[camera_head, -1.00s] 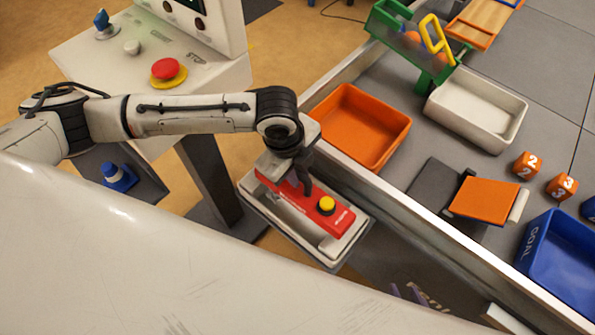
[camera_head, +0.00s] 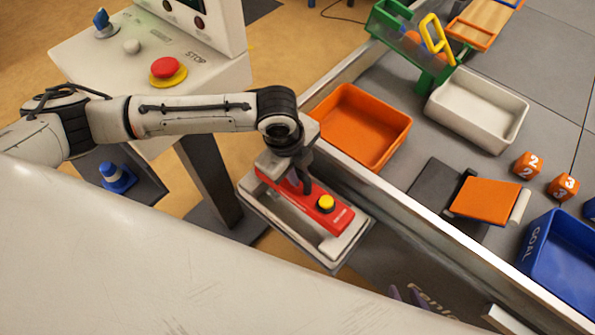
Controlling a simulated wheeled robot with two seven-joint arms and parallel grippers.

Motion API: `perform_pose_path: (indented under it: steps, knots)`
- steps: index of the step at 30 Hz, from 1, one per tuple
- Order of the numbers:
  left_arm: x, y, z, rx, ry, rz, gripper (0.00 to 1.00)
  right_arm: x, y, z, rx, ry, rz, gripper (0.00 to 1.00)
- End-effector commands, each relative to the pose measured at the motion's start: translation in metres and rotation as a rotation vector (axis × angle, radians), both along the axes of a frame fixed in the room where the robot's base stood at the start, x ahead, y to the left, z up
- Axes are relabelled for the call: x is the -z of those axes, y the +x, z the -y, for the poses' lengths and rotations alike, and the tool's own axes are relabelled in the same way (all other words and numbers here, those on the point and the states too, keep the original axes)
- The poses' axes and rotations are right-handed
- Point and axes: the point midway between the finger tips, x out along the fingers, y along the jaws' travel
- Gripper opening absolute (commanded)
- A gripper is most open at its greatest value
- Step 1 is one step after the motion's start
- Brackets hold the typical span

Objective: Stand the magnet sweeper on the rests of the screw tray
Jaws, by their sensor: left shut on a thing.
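The magnet sweeper is a red bar (camera_head: 335,217) with a yellow knob and white lettering. My right gripper is not in view.
The tray sits beside the field wall (camera_head: 412,215). An orange bin (camera_head: 365,150), a white bin (camera_head: 465,125) and a blue goal bin (camera_head: 535,245) stand beyond it. A control console with a red stop button (camera_head: 165,68) is at the upper left.

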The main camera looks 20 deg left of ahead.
Motion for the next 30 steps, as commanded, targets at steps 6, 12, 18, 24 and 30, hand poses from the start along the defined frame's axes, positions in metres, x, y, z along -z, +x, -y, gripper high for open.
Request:
perform_pose_path:
  steps: [6, 12, 18, 24, 30]
  knots:
    - [0.002, 0.001, -0.001, -0.002, 0.001, -0.003, 0.0, -0.001, 0.0, 0.0, 0.0, 0.0, 0.0, 0.3]
    - [0.002, 0.001, -0.001, -0.002, 0.0, -0.002, 0.32, 0.0, 0.0, 0.0, 0.0, 0.0, 0.0, 0.3]
    - [0.002, 0.001, -0.001, -0.002, 0.0, -0.002, 0.37, -0.001, 0.0, 0.0, 0.0, 0.0, 0.0, 0.3]
    - [-0.002, 0.0, -0.002, -0.001, 0.001, -0.002, 0.37, -0.001, 0.0, 0.0, 0.0, 0.0, 0.0, 0.3]
    - [-0.035, -0.005, -0.004, 0.0, -0.001, 0.002, 0.37, -0.005, 0.0, 0.0, 0.0, 0.0, 0.0, 0.3]
